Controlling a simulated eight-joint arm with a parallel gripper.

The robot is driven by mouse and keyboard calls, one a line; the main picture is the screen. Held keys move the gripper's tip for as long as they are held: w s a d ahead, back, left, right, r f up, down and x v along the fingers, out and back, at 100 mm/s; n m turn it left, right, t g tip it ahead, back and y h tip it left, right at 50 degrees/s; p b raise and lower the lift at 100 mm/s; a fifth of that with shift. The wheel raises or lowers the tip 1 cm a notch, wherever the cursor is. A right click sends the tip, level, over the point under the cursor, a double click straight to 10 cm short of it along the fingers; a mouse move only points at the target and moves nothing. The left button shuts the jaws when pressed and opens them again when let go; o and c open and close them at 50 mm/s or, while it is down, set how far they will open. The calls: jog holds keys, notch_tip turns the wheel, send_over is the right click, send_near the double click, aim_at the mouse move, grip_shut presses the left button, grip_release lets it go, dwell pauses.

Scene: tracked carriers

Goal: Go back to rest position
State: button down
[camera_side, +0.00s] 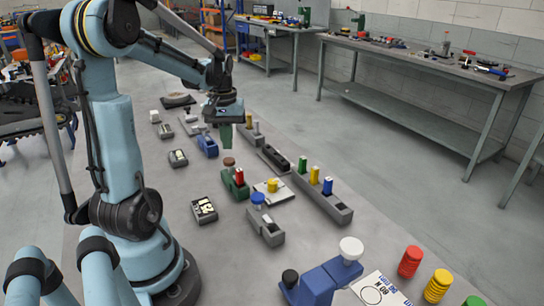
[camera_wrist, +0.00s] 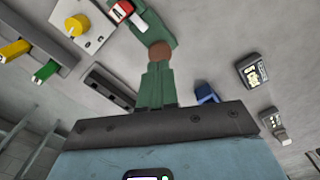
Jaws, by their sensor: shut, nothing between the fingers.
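My gripper (camera_side: 226,147) hangs from the arm over the middle of the grey bench, pointing down. Its green fingers are together and empty, and they also show in the wrist view (camera_wrist: 157,66). A green carrier (camera_side: 235,186) with a brown round knob (camera_side: 229,161) stands below the fingertips. In the side view a small gap shows between the fingertips and the knob. In the wrist view the brown knob (camera_wrist: 160,51) appears right at the fingertips.
A plate with a yellow knob (camera_side: 272,185) and a rail with coloured pegs (camera_side: 327,200) stand right of the carrier. A blue carrier (camera_side: 207,145) is behind. A blue holder with a white knob (camera_side: 330,279) and ribbed cylinders stand in front. Air above the bench looks clear.

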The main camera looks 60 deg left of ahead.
dwell(0.5)
jog(key=w+d+r+m+t, duration=0.1)
jog(key=d+m+t, duration=0.2)
jog(key=d, duration=1)
jog(key=w+d+r+m+t, duration=0.2)
jog(key=d+m+t, duration=0.2)
jog(key=d+m, duration=0.5)
jog(key=d, duration=0.4)
jog(key=shift+w, duration=0.25)
